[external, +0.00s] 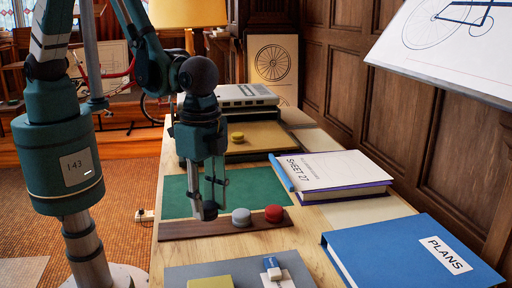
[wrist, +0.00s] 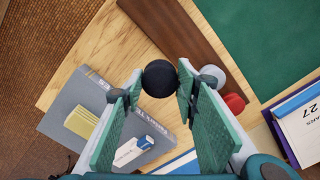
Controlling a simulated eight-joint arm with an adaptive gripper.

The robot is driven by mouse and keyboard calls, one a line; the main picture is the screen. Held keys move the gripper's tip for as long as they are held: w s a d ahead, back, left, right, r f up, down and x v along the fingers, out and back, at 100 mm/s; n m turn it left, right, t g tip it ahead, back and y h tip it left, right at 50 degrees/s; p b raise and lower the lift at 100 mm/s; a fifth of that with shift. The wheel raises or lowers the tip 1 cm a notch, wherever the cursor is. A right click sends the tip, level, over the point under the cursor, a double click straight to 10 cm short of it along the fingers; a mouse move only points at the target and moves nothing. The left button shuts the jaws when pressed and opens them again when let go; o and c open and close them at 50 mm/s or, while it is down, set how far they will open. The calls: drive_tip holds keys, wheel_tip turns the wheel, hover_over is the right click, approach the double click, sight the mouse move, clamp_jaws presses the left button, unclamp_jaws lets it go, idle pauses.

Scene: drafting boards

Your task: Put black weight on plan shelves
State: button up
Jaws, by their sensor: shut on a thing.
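The black weight (wrist: 159,78) is a dark round knob between the fingertips of my gripper (wrist: 159,92) in the wrist view. I cannot tell whether the weight touches the strip. A pale low unit (external: 230,95) stands at the far end of the table; I cannot tell whether it is the plan shelves.
A grey weight (external: 241,216) and a red weight (external: 274,213) stand on the wooden strip (external: 180,229). A yellow weight (external: 237,137) sits on a tan board behind the green mat (external: 174,195). A SHEET 27 book (external: 335,172) and blue PLANS binder (external: 400,255) lie right.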

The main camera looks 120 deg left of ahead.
drive_tip(key=s+a+r+n+b, duration=0.1)
drive_tip(key=s+a+n+b, duration=0.3)
drive_tip(key=a, duration=0.7)
drive_tip(key=s+a+r+n+b, duration=0.1)
drive_tip(key=s+a+n+b, duration=0.3)
drive_tip(key=s+a, duration=0.5)
drive_tip(key=a, duration=0.3)
drive_tip(key=shift+s+r+n, duration=0.2)
drive_tip(key=shift+r+n, duration=0.15)
drive_tip(key=shift+n, duration=0.05)
drive_tip(key=shift+f+b, duration=0.7)
drive_tip(key=shift+f, duration=2.45)
drive_tip(key=shift+f+b, duration=0.4)
drive_tip(key=shift+f, duration=1.45)
drive_tip(key=shift+f, duration=0.2)
